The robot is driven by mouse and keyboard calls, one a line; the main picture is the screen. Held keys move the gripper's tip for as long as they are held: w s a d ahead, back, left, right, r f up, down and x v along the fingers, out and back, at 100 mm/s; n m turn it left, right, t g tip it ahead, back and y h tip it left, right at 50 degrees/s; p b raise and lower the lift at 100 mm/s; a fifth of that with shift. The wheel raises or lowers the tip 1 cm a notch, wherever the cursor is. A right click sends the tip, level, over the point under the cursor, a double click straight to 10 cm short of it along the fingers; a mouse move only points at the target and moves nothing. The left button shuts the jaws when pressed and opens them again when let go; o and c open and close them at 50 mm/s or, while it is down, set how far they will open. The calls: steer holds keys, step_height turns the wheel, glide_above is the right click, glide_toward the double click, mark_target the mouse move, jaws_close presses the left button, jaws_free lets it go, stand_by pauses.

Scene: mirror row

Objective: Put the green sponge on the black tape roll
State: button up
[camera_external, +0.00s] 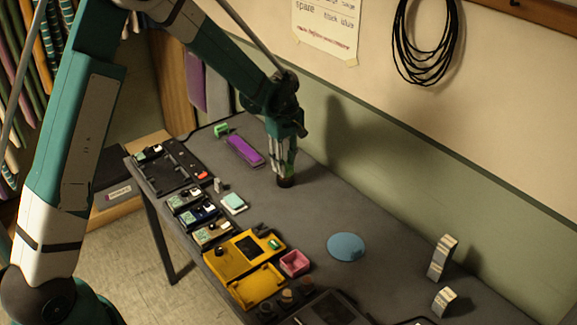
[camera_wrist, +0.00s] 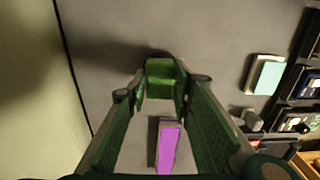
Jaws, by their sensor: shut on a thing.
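My gripper (camera_external: 284,172) points straight down over the far part of the grey table. In the wrist view its two fingers (camera_wrist: 163,88) are shut on the green sponge (camera_wrist: 166,76), a small green block. The black tape roll (camera_external: 286,182) is a dark round shape right under the fingertips. In the wrist view only a dark curved edge of the roll (camera_wrist: 159,54) shows past the sponge, which hides the rest. The sponge is over the roll, but I cannot tell whether they touch.
A purple block (camera_external: 244,150) lies left of the gripper, with a small green object (camera_external: 221,130) behind it. A pale teal block (camera_external: 233,203), small devices, yellow trays (camera_external: 243,254) and a pink box (camera_external: 294,263) line the front. A blue disc (camera_external: 346,246) lies at right, with bare table around.

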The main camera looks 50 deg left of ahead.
steer(key=shift+f, duration=0.7)
steer(key=shift+f, duration=0.15)
steer(key=o, duration=0.7)
step_height(320, 180, up, 12)
steer(key=shift+r+p, duration=0.15)
steer(key=shift+p, duration=0.3)
stand_by(0.5)
steer(key=shift+d+r, duration=0.1)
